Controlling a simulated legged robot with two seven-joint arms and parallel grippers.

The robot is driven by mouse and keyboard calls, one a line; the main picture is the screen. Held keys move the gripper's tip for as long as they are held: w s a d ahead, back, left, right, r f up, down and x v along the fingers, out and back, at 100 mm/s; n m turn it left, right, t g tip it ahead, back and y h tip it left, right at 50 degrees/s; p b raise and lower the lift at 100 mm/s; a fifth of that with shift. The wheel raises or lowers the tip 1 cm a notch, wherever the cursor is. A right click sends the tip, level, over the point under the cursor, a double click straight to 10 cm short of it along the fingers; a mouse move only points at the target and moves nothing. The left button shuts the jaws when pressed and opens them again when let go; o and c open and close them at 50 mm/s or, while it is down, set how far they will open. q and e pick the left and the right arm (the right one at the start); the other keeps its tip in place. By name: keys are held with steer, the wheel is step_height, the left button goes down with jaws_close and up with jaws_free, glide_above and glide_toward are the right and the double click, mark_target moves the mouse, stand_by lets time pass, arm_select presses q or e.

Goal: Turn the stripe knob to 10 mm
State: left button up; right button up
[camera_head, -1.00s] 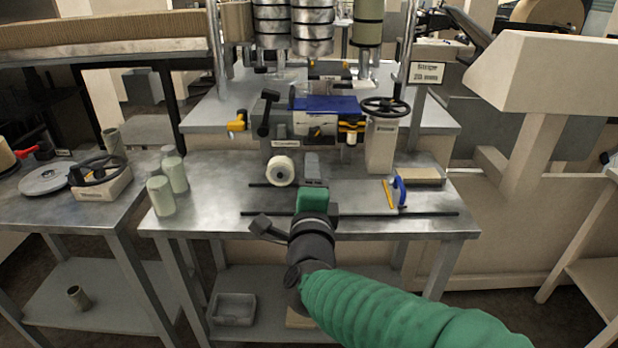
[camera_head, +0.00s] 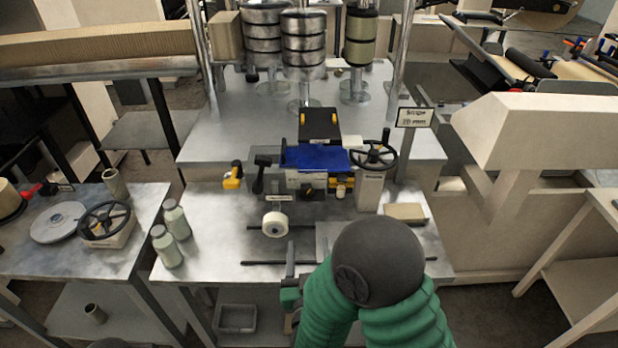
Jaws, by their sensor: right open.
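A slitting unit with a blue block (camera_head: 316,157) stands at the back of the metal bench. Below the blue block is a small dark knob (camera_head: 307,189), and a black handwheel (camera_head: 373,155) is at its right; I cannot tell for sure which is the stripe knob. A sign (camera_head: 414,117) on a post reads "Stripe" with a blurred mm value. My right gripper (camera_head: 291,252) is over the front of the bench, in front of the unit and apart from it. It looks narrow from here and is open and empty. My left gripper is not in view.
A white roll (camera_head: 275,224) sticks out in front of the unit. Two pale jars (camera_head: 170,236) stand at the bench's left, and a tan block (camera_head: 404,212) lies at its right. A side table (camera_head: 60,260) carries another handwheel (camera_head: 104,220). My arm hides the bench's front right.

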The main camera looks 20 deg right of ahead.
steer(key=w+f+b, duration=0.1)
steer(key=w+b, duration=0.1)
steer(key=b, duration=0.2)
steer(key=p, duration=0.2)
glide_toward(307, 196)
steer(key=x, duration=0.7)
steer(key=shift+w+d+r, duration=0.15)
steer(key=shift+w+d, duration=0.1)
steer(key=shift+w, duration=0.45)
steer(key=shift+w+a, duration=0.2)
steer(key=shift+a, duration=0.05)
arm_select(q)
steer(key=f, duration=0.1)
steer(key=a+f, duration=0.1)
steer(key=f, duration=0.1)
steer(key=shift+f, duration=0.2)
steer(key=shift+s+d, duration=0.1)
arm_select(e)
steer(key=shift+c, duration=0.5)
steer(key=shift+d, duration=0.25)
steer(key=c, duration=0.5)
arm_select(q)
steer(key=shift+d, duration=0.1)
arm_select(e)
steer(key=shift+a, duration=0.1)
jaws_close()
